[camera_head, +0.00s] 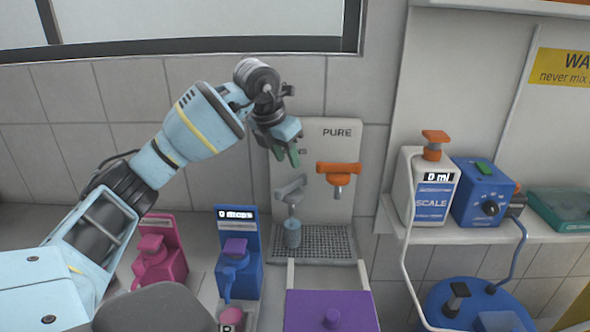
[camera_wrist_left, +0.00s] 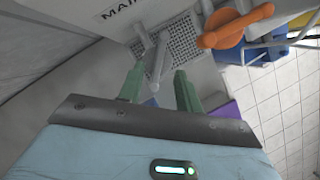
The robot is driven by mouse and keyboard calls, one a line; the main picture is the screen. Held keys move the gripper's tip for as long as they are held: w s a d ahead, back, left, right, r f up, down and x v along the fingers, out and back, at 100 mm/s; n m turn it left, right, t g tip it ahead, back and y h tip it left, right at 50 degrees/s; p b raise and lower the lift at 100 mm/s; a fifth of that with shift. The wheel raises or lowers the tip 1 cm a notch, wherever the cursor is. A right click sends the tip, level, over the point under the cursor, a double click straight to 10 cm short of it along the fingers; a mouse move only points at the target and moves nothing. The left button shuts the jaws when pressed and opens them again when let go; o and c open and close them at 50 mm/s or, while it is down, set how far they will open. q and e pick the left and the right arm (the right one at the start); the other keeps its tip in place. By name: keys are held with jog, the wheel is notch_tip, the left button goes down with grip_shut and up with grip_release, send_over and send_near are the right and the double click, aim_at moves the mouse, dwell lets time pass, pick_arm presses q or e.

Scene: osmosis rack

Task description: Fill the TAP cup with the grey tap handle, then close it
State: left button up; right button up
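The grey tap handle (camera_head: 289,188) is on the left of the white wall panel, beside an orange tap (camera_head: 338,170) under the word PURE. A small blue-grey cylinder, apparently the cup (camera_head: 292,233), stands below the grey tap on the drip grate; I cannot read a label on it. My left gripper (camera_head: 287,156) is above the grey handle, its green fingers pointing down. In the left wrist view the fingers (camera_wrist_left: 158,78) are apart and empty, with the grey handle (camera_wrist_left: 158,58) beyond them, seen in the gap. My right gripper is not in view.
The drip grate (camera_head: 327,240) lies below both taps, with a purple box (camera_head: 331,312) in front. Pink (camera_head: 160,262) and blue (camera_head: 241,272) dispensers stand to the left. A shelf (camera_head: 470,233) at right holds a white SCALE bottle (camera_head: 428,190) and a blue device (camera_head: 484,193).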

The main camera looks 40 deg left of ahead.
aim_at(296, 180)
pick_arm(q)
jog(key=shift+d+f, duration=0.1)
jog(key=shift+f, duration=0.15)
jog(key=shift+x, duration=3.55)
jog(key=shift+c, duration=0.4)
jog(key=shift+r, duration=0.1)
grip_shut()
